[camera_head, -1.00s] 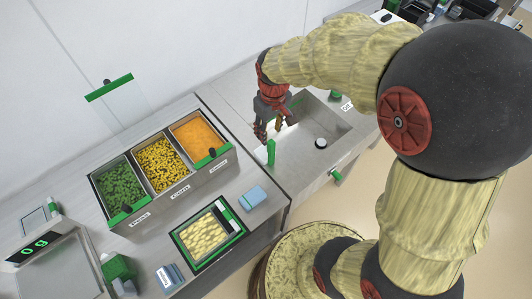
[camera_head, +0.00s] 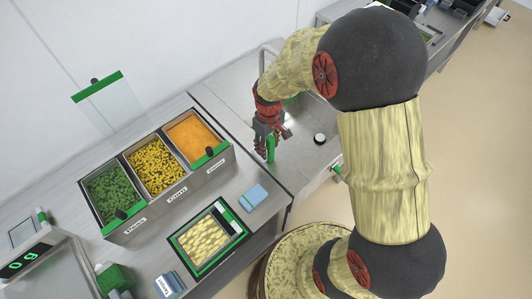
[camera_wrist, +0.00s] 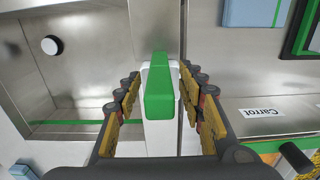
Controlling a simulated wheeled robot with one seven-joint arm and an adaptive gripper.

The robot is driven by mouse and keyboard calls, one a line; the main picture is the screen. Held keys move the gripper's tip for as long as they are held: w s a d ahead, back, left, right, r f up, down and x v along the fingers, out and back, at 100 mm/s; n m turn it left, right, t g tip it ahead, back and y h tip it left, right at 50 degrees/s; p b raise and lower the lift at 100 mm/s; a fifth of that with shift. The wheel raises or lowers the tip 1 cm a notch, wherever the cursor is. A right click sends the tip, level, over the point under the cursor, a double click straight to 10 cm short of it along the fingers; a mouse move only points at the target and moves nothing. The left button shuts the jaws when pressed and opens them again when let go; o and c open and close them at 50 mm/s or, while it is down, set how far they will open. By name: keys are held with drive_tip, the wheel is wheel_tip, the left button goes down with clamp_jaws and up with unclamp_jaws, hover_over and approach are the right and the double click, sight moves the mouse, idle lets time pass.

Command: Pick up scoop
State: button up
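The scoop (camera_wrist: 159,90) shows in the wrist view as an upright green handle with white parts beside and behind it. In the head view its green end (camera_head: 270,148) stands at the left edge of the sink, partly covered by my fingers. My gripper (camera_wrist: 160,82) is open, with one finger on each side of the green handle and gaps showing between handle and fingers. In the head view my gripper (camera_head: 268,143) points down at the sink's edge. The scoop's lower part is hidden.
The sink (camera_head: 300,150) holds a round black-and-white piece (camera_head: 319,138). Left of it stand the bins of peas (camera_head: 112,190), corn (camera_head: 157,165) and carrot (camera_head: 192,135). A filled tray (camera_head: 205,237) and a blue block (camera_head: 253,197) lie in front.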

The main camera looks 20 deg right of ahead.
drive_tip(key=shift+f, duration=0.4)
drive_tip(key=shift+c, duration=1)
drive_tip(key=c, duration=0.7)
clamp_jaws()
